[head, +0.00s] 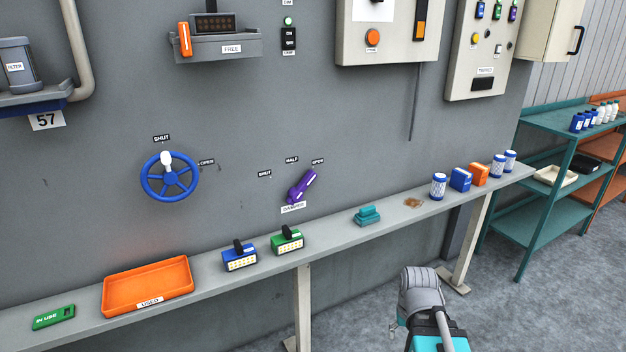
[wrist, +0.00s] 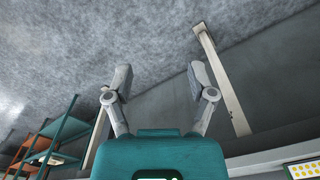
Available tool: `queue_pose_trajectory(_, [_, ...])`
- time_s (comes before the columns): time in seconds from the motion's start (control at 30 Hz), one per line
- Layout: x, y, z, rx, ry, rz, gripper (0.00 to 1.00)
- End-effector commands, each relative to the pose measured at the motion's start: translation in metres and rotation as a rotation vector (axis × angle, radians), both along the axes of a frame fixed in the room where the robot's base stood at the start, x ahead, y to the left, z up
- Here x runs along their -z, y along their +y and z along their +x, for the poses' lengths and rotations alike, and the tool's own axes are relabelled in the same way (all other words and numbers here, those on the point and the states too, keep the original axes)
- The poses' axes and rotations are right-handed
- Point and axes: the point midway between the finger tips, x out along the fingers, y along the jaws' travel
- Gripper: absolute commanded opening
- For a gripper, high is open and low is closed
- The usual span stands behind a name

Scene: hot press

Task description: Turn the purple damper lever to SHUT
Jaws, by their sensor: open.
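The purple damper lever (head: 301,187) is mounted on the grey wall above the shelf. It is tilted, its upper end pointing up and right toward the OPEN label (head: 317,161). The HALF label (head: 292,159) is above it and the SHUT label (head: 264,174) is to its left. A DAMPER label (head: 293,208) sits just below it. My gripper shows in the wrist view (wrist: 158,90), open and empty, its two fingers spread apart. In the head view my arm is at the lower right, below the shelf and away from the lever. The lever does not show in the wrist view.
A long shelf (head: 335,222) runs along the wall below the lever. It bears an orange tray (head: 148,284), a blue block (head: 240,259), a green block (head: 287,242) and a teal item (head: 367,215). A blue handwheel (head: 169,177) is left of the lever.

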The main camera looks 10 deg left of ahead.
Motion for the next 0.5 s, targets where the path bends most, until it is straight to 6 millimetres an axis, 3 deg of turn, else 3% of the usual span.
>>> queue_pose_trajectory(0.27, [0.005, 0.028, 0.045, 0.057, -0.162, 0.004, 0.73])
queue_pose_trajectory(0.5, [-0.001, 0.055, 0.12, 0.147, -0.454, 0.052, 0.73])
